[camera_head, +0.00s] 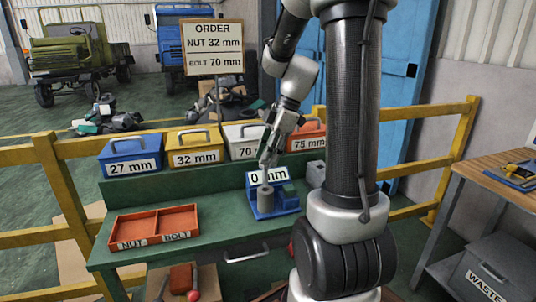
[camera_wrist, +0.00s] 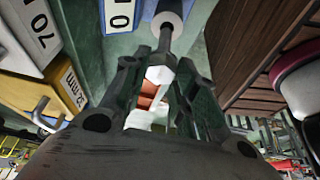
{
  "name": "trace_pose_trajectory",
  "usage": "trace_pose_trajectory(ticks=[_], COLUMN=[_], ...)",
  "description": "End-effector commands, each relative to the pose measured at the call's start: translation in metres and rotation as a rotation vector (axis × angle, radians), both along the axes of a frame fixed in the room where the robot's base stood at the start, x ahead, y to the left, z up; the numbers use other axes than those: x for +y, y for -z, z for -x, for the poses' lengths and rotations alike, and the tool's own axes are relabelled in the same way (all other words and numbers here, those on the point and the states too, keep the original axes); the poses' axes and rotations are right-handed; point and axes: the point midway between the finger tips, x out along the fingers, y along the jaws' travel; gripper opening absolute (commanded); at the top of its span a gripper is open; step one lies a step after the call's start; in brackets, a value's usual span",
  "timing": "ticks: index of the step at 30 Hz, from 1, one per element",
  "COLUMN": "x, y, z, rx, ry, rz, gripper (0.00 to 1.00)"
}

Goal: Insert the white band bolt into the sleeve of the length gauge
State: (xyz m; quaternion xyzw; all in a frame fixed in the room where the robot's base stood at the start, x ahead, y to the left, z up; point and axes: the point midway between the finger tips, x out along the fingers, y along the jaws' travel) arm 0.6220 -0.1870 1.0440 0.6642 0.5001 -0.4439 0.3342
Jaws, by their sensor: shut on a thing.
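My gripper (camera_head: 266,160) is above the length gauge on the green bench. In the wrist view its fingers (camera_wrist: 165,85) are shut on the white band bolt (camera_wrist: 158,75). The bolt's dark shank points at the sleeve (camera_wrist: 168,18), its tip at or close to the opening; I cannot tell whether it is inside. In the head view the gauge has a blue base (camera_head: 262,212), an upright grey sleeve (camera_head: 265,197) and a display (camera_head: 255,177) reading 0 mm. The fingers mostly hide the bolt there.
An orange tray (camera_head: 156,240) with empty NUT and BOLT compartments lies at left. Blue 27 mm (camera_head: 131,157), yellow 32 mm (camera_head: 195,148), white 70 (camera_head: 242,139) and orange 75 mm (camera_head: 310,138) boxes stand behind. The order sign (camera_head: 213,47) reads nut 32 mm, bolt 70 mm.

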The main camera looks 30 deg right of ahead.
Motion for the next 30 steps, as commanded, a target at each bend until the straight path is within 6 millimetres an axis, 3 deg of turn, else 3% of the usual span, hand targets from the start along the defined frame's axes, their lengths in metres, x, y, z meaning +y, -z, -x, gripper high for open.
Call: trace_pose_trajectory(ticks=[30], x=[-0.0001], y=[0.0062], z=[-0.0003], rx=[0.0], ry=[0.0], rz=[0.0], gripper=[0.0])
